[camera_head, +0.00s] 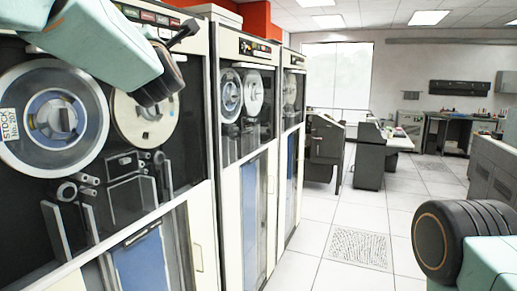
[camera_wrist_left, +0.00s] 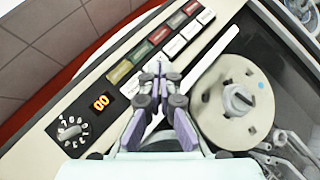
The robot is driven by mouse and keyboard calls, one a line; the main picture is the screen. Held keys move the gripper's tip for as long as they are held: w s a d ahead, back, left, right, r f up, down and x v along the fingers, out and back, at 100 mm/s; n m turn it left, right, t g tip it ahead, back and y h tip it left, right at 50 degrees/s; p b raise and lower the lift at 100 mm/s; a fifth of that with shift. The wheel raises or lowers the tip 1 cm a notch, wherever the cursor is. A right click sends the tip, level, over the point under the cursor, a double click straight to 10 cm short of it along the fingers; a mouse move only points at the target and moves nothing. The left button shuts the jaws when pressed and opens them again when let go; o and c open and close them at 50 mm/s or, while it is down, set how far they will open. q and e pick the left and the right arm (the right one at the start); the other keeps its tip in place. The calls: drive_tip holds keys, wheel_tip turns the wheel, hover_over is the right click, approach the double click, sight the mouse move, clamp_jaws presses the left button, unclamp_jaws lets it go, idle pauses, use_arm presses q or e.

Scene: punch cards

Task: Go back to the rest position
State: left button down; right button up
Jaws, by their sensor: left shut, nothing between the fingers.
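My left gripper (camera_head: 189,29) is at the top right corner of the nearest tape cabinet (camera_head: 200,230). In the left wrist view the left gripper (camera_wrist_left: 160,70) is shut and empty, its fingertips together in front of the cabinet's top panel. That panel carries a row of coloured buttons (camera_wrist_left: 160,47), a small orange display (camera_wrist_left: 101,102) and a rotary knob (camera_wrist_left: 70,133). Whether the fingertips touch a button, I cannot tell. My right arm shows only in part at the lower right of the head view; its gripper is out of view.
The nearest cabinet holds a large reel (camera_head: 30,130) and a lighter reel (camera_head: 146,120). More tape cabinets (camera_head: 232,200) stand in line behind it. Desks (camera_head: 369,165) stand farther back. The tiled floor (camera_head: 330,220) in the middle is clear. Grey units (camera_head: 490,170) stand at the right.

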use_arm(q)
wheel_tip(320, 180, down, 31)
drive_tip(key=m+g+h+b, duration=0.3)
drive_tip(key=m+g+h, duration=0.15)
drive_tip(key=m, duration=1.25)
drive_tip(key=s+f+m+g+h+b, duration=0.2)
drive_tip(key=s+f+m, duration=0.2)
drive_tip(key=f, duration=0.9)
drive_tip(key=s+f+m+g+h+b, duration=0.1)
drive_tip(key=s+f+m+g+b, duration=0.25)
drive_tip(key=f, duration=0.85)
drive_tip(key=s+d+f+m+g+h+b, duration=0.15)
drive_tip(key=s+f+m+g, duration=0.25)
drive_tip(key=s+f, duration=1.25)
drive_tip(key=s+f+g+b, duration=0.3)
drive_tip(key=s+f+b, duration=0.1)
drive_tip(key=s+f, duration=0.6)
drive_tip(key=s+f+m+g+b, duration=0.1)
drive_tip(key=s+f+g+b, duration=0.3)
drive_tip(key=s+f, duration=0.6)
drive_tip(key=s, duration=0.5)
drive_tip(key=shift+s+f+h, duration=0.3)
drive_tip(key=shift+s+f, duration=0.05)
drive_tip(key=shift+s, duration=0.05)
